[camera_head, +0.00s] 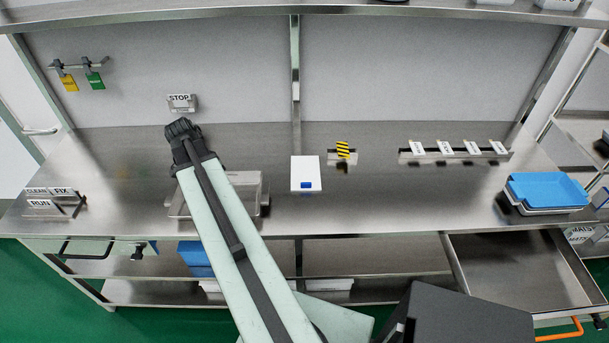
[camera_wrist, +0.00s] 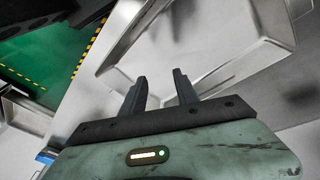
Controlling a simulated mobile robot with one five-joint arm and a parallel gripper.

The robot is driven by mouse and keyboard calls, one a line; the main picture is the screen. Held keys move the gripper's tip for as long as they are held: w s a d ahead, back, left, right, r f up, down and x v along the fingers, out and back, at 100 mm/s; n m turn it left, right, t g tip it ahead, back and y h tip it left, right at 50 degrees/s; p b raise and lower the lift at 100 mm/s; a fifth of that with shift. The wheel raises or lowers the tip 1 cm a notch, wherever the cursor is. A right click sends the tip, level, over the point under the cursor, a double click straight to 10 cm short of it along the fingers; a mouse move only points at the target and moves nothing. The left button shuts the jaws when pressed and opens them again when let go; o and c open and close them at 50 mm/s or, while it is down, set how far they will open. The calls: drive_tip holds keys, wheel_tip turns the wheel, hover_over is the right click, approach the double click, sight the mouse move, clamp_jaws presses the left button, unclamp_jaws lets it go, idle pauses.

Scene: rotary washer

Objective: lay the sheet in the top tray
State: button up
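A white flat rectangle with a small blue square (camera_head: 305,174) lies on the bench near the middle; it may be the sheet, but I cannot tell for sure. A shallow metal tray (camera_head: 246,188) sits left of the middle, partly behind my arm. In the wrist view, my gripper (camera_wrist: 161,90) has its two dark fingers apart with nothing between them. The metal tray (camera_wrist: 215,75) shows just beyond the fingertips. My arm hides the fingers in the head view.
A label rack (camera_head: 60,203) is at the left end. A striped block (camera_head: 343,149) and a row of white cards (camera_head: 456,149) stand at the back. An open drawer (camera_head: 520,272) juts out at lower right.

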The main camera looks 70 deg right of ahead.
drive_tip(key=s+d+m+g, duration=0.1)
drive_tip(key=s+d+m, duration=0.7)
drive_tip(key=s+d, duration=0.45)
drive_tip(key=m+g, duration=0.1)
drive_tip(key=m, duration=0.3)
approach(307, 183)
drive_tip(key=b+x, duration=0.2)
drive_tip(key=x, duration=0.1)
drive_tip(key=shift+s+d+f+b, duration=0.15)
drive_tip(key=shift+s+d+b, duration=0.05)
drive_tip(key=shift+d+b, duration=0.15)
drive_tip(key=b+x, duration=0.5)
drive_tip(key=shift+w+a+f, duration=0.25)
drive_tip(key=shift+w+a, duration=0.05)
drive_tip(key=shift+s+r, duration=0.1)
drive_tip(key=shift+r, duration=0.05)
clamp_jaws()
